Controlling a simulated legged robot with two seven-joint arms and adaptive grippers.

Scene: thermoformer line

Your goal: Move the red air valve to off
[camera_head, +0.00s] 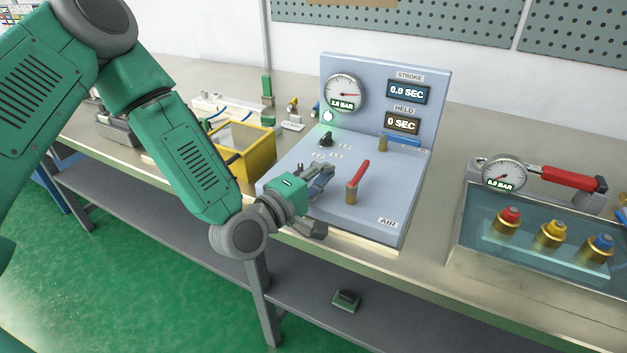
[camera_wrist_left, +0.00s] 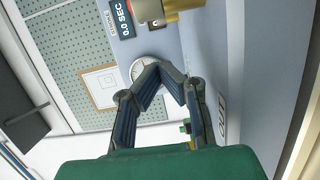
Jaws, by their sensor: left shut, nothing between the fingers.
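The red air valve (camera_head: 359,176) is a red lever on a brass stem, standing on the sloped blue-grey panel (camera_head: 385,212) near the AIR label. Its lever tilts up and to the right in the head view. In the left wrist view, part of the valve (camera_wrist_left: 180,6) shows at the top edge, cut off by the frame. My left gripper (camera_head: 328,172) is just left of the valve, over the panel, and apart from it. Its fingers (camera_wrist_left: 170,68) are shut and empty. My right gripper is not in view.
The upright panel carries a gauge (camera_head: 343,92) at 2.8 BAR and two displays. A black knob (camera_head: 326,139) is behind my gripper. A yellow bin (camera_head: 254,160) is to the left. A water tank (camera_head: 470,225) with coloured fittings and a red-handled gauge tool (camera_head: 572,180) are to the right.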

